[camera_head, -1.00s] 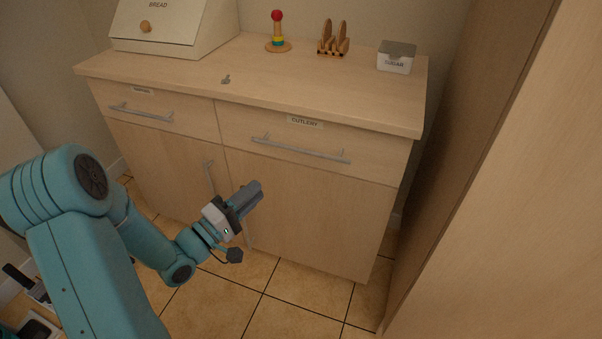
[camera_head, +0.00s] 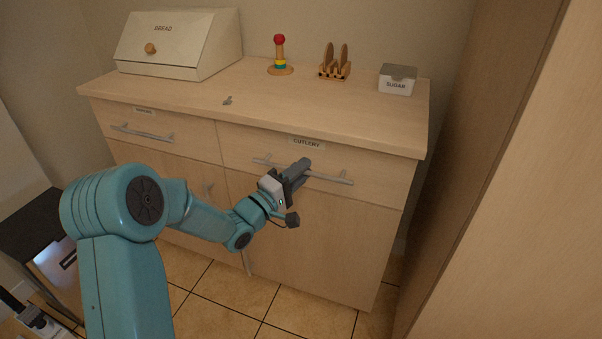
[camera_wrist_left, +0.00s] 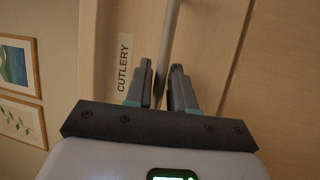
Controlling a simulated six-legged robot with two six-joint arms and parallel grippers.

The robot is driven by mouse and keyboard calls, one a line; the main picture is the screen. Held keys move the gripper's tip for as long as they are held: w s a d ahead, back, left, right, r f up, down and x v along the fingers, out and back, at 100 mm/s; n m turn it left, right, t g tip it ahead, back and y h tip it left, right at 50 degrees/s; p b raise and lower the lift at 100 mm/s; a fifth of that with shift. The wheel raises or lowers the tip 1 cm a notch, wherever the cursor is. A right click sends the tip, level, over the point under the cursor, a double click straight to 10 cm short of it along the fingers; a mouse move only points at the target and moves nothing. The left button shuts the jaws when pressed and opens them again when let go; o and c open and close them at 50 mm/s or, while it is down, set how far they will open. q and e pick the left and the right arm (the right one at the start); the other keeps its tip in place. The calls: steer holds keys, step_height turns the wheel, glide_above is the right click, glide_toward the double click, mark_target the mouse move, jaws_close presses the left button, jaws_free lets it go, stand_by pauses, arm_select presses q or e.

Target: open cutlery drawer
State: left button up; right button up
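The cutlery drawer (camera_head: 385,178) is the right-hand top drawer of a pale wooden cabinet, with a CUTLERY label (camera_head: 306,143). It looks shut, its front flush with the cabinet. Its long grey bar handle (camera_head: 332,179) runs across the front. My left gripper (camera_head: 302,166) is at the middle of this handle and hides part of it. In the left wrist view the bar (camera_wrist_left: 167,50) passes between the two fingers of my left gripper (camera_wrist_left: 165,90). The fingers stand apart, with a gap beside the bar. My right gripper is not in view.
A bread box (camera_head: 175,45), a ring stacker (camera_head: 280,60), a toast rack (camera_head: 334,65) and a sugar box (camera_head: 397,80) stand on the cabinet top. Another drawer (camera_head: 170,125) is at left. A tall wooden panel (camera_head: 520,200) stands close on the right.

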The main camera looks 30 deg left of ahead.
arm_select(q)
jaws_close()
stand_by(0.3)
